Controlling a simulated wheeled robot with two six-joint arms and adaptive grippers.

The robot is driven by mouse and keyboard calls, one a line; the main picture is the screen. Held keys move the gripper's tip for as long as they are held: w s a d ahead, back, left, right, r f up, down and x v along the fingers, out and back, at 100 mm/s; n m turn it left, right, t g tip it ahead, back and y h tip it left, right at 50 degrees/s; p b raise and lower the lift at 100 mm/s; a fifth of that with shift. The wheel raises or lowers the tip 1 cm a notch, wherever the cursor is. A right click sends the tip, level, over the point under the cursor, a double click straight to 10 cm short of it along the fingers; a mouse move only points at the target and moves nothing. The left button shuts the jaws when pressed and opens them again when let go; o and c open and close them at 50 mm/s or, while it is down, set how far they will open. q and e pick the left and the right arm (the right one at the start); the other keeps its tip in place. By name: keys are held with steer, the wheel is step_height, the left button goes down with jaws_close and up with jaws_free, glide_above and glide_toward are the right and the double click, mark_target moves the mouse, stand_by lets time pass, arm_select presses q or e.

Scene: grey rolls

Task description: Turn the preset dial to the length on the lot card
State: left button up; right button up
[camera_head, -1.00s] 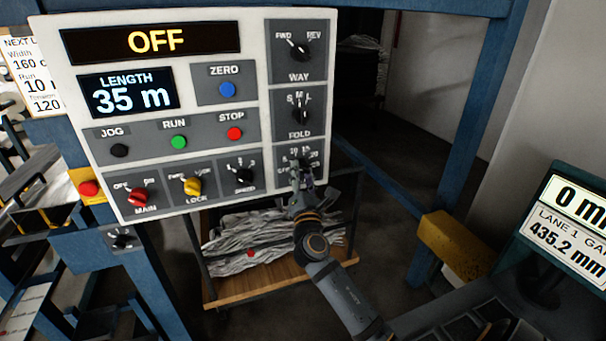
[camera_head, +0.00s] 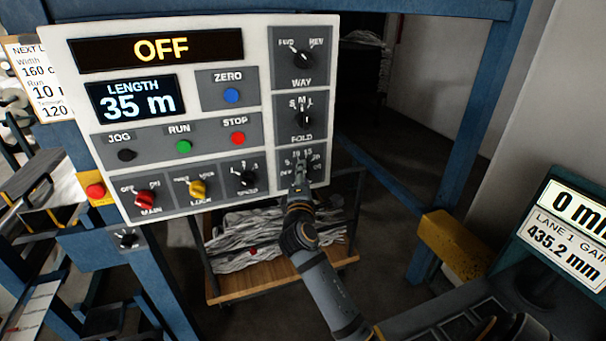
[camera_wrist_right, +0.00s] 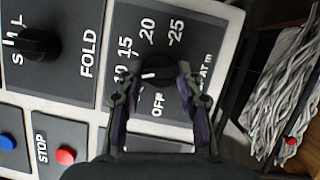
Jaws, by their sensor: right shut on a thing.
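The preset dial (camera_wrist_right: 157,66) is a black knob at the panel's bottom right, ringed by OFF, 10, 15, 20 and 25 in the right wrist view. My right gripper (camera_head: 300,170) covers most of it in the head view. In the wrist view my right gripper (camera_wrist_right: 157,77) has its fingers on either side of the knob, shut on it. A short white mark on the knob seems to face the 10 side; its exact setting is hard to tell. My left gripper is out of view.
The white control panel (camera_head: 190,75) shows OFF and LENGTH 35 m. The FOLD dial (camera_head: 303,117) sits just above the preset dial. The red STOP button (camera_wrist_right: 65,156) is nearby. A cart of grey material (camera_head: 245,240) stands below, and a yellow block (camera_head: 452,240) at right.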

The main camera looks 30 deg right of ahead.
stand_by(0.5)
steer(key=o, duration=1.2)
steer(key=v, duration=0.7)
steer(key=shift+s, duration=0.2)
steer(key=shift+a, duration=0.1)
